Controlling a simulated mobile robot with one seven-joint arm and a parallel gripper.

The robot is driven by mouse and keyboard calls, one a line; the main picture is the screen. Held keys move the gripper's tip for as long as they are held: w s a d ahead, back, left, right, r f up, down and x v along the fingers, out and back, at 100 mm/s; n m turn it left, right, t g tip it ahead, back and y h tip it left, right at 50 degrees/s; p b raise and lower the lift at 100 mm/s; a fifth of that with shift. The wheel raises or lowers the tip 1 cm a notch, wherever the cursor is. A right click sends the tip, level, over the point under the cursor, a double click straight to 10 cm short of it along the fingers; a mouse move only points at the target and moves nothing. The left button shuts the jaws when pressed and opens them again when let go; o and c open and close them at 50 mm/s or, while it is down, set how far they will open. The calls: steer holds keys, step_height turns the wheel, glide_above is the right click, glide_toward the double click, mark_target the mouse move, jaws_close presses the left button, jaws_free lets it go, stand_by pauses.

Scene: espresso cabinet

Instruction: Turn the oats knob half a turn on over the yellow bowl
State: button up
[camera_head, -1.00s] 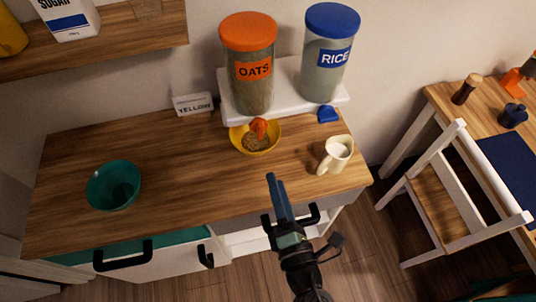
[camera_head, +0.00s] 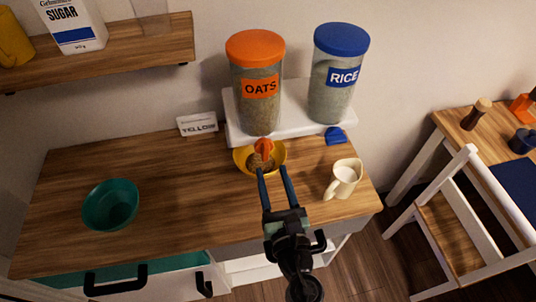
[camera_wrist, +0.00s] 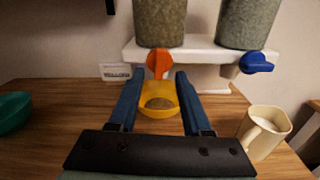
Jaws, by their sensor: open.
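The oats dispenser (camera_head: 256,105), clear with an orange lid and label, stands on a white shelf. Its orange knob (camera_wrist: 159,63) hangs below it; it also shows in the head view (camera_head: 263,148). The yellow bowl (camera_head: 244,161) sits on the counter under the knob, with brown oats (camera_wrist: 159,103) in it. My gripper (camera_head: 271,172) is open and empty. Its two blue fingers point toward the knob from the front, one to each side in the wrist view (camera_wrist: 155,75). I cannot tell whether they touch the knob or bowl.
The rice dispenser (camera_head: 335,95) with its blue knob (camera_head: 336,135) stands to the right. A cream mug (camera_head: 344,178) is at the counter's right end. The counter between is clear.

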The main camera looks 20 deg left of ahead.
mark_target(267, 154)
steer(key=x, duration=0.5)
jaws_close()
stand_by(0.3)
